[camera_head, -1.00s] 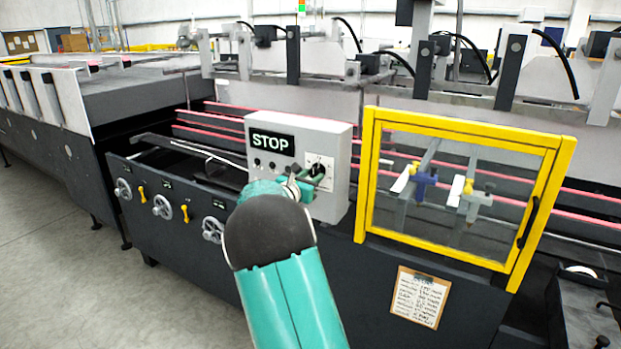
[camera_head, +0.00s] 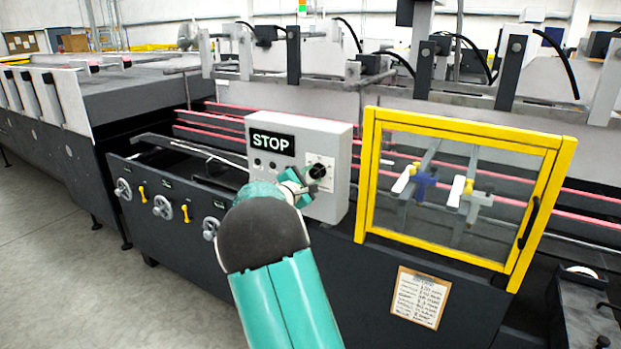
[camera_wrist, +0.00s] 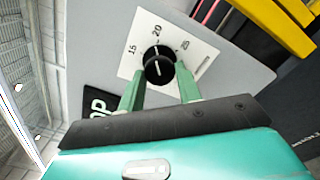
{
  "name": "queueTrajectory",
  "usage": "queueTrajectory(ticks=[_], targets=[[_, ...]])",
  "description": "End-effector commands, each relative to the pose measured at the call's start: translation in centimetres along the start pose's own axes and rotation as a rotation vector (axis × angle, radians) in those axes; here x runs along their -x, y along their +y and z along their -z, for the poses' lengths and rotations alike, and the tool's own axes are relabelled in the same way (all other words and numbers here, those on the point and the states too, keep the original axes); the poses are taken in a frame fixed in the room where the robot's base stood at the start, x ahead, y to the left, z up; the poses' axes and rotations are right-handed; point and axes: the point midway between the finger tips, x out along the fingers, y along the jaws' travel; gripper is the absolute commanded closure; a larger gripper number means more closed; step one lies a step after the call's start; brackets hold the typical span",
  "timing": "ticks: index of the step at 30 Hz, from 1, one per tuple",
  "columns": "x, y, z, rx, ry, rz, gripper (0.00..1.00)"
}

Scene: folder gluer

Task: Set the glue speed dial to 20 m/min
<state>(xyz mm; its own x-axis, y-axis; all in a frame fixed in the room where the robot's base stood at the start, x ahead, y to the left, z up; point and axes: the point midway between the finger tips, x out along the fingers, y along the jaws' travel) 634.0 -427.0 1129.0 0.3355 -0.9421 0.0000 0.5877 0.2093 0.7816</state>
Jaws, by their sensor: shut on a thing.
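The glue speed dial (camera_head: 320,171) is a round black knob on the right of the grey control box front. In the wrist view the dial (camera_wrist: 159,66) sits on a white scale plate marked 15, 20 and 25. Its white line points about at the 20. My gripper (camera_wrist: 160,72) has its two green fingers at the left and right sides of the dial's near part, shut on it near the tips. In the head view my gripper (camera_head: 311,187) is at the dial's lower left; the exact finger contact is hard to see there.
The box display (camera_head: 271,142) reads STOP, with small dark buttons below it. A yellow-framed clear guard (camera_head: 462,190) stands right of the box. A clipboard (camera_head: 420,297) hangs on the dark machine front. Handwheels (camera_head: 162,207) line the left. Open floor lies at the front left.

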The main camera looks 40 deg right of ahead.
Motion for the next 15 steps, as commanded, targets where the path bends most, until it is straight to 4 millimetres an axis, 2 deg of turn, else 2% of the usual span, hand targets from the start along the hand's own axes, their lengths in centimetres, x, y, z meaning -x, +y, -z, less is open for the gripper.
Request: queueTrajectory(ticks=[6, 15], targets=[[0.06, 0.03, 0.07, -0.101, 0.001, 0.0, 0.89], [0.07, 0.04, 0.07, -0.151, 0.001, 0.0, 0.89]])
